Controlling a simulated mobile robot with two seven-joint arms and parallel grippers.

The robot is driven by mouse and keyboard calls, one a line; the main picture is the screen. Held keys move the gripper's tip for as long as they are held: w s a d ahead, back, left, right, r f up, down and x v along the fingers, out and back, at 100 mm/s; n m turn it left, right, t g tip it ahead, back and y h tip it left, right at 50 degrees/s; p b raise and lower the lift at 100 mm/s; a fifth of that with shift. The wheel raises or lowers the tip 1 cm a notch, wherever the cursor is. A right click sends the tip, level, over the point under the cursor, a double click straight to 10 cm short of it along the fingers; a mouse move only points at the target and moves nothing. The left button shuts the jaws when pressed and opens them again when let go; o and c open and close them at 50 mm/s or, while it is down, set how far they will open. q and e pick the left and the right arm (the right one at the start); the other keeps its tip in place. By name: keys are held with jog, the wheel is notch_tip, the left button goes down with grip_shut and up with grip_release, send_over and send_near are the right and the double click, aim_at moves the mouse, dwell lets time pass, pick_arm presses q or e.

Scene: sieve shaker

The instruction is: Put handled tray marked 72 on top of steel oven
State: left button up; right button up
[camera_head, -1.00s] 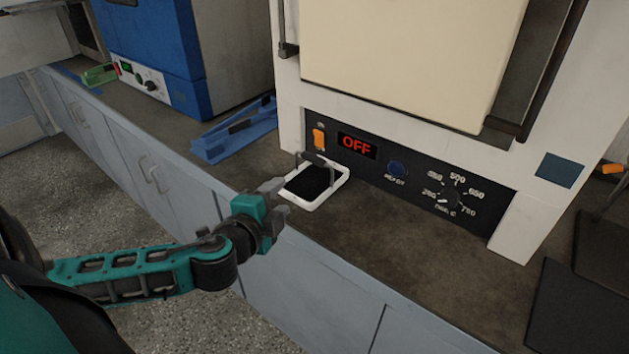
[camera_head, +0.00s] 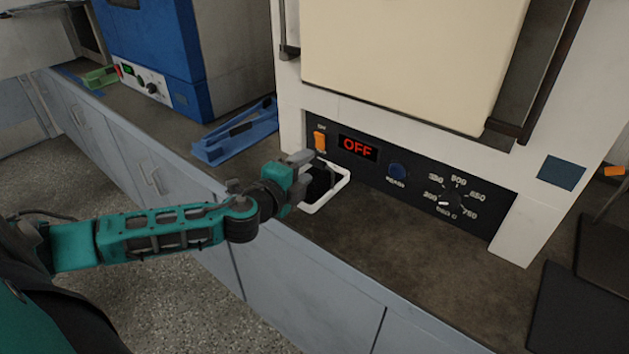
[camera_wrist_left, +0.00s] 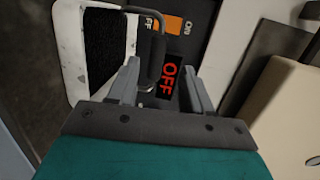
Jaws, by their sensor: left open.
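A white tray (camera_head: 334,194) with a black inside and a raised handle lies on the counter before the OFF display; no 72 is legible. In the left wrist view the tray (camera_wrist_left: 70,50) is at upper left. Its dark handle (camera_wrist_left: 156,55) shows just beyond the fingertips, roughly between them in the picture. My left gripper (camera_head: 305,170) is open and empty at the tray's left side, hiding part of it. Its two fingers also show apart in the left wrist view (camera_wrist_left: 161,85). A blue-and-grey oven (camera_head: 235,50) stands at back left; its top is out of view. My right gripper is not in view.
A large white furnace (camera_head: 290,95) with a cream door stands right behind the tray. A blue tray-like object (camera_head: 235,138) lies left of it, and a green one (camera_head: 100,76) farther back. Dark plates (camera_head: 575,310) lie at right. The counter (camera_head: 400,240) before the furnace is clear.

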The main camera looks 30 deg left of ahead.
aim_at(311, 162)
pick_arm(q)
jog(key=shift+w+a+f, duration=0.15)
jog(key=shift+w+f, duration=0.05)
jog(key=shift+w, duration=0.65)
jog(key=shift+w+a+f, duration=0.1)
jog(key=shift+w+f, duration=0.15)
jog(key=shift+w, duration=0.65)
jog(key=shift+w+a+f, duration=0.15)
jog(key=shift+w+f, duration=0.05)
jog(key=shift+w, duration=0.65)
jog(key=shift+c, duration=0.5)
grip_shut()
